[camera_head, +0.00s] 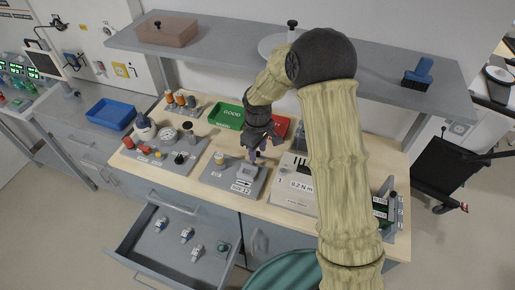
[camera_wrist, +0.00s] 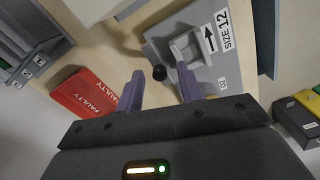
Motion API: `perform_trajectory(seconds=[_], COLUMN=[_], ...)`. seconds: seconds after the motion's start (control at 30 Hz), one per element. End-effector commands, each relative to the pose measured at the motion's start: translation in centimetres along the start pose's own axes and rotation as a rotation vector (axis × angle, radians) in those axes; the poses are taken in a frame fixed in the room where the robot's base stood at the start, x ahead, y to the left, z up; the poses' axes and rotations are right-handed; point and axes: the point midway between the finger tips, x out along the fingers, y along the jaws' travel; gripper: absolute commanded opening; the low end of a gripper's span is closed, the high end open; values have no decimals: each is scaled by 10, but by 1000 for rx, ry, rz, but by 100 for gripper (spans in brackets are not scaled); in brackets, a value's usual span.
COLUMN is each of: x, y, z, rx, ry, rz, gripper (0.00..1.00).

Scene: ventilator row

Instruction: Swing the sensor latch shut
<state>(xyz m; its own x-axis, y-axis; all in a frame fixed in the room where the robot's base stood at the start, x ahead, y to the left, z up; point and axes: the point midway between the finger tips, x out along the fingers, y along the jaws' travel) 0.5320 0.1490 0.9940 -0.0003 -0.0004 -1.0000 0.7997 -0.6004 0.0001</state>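The grey station plate with the SIZE 12 label (camera_head: 238,190) lies on the wooden bench; its label also shows in the wrist view (camera_wrist: 226,30). On it are a pale latch-like bracket (camera_wrist: 183,47) and a small dark round knob (camera_wrist: 159,73). I cannot tell for certain which part is the sensor latch or how far it is swung. My gripper (camera_head: 256,153) hangs over the far right part of this plate. In the wrist view my gripper (camera_wrist: 160,88) has its two purple fingers apart, with the knob seen between them and nothing clearly held.
A red FAULTY tray (camera_wrist: 85,95) and a green GOOD tray (camera_head: 227,115) lie behind the plate. A plate with several knobs (camera_head: 160,152) stands to the left, a 0.2 N m unit (camera_head: 297,186) to the right. An open drawer (camera_head: 172,240) juts out below. A shelf (camera_head: 230,43) runs above.

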Motion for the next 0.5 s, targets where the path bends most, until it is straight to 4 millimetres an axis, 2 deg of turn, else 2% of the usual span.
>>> perform_trajectory(seconds=[0.1, 0.13, 0.3, 0.5], x=[0, 0, 0, 0], y=[0, 0, 0, 0], z=[0, 0, 0, 0], rx=[0, 0, 0, 2], ry=[0, 0, 0, 0], rz=[0, 0, 0, 0], gripper=[38, 34, 0, 0])
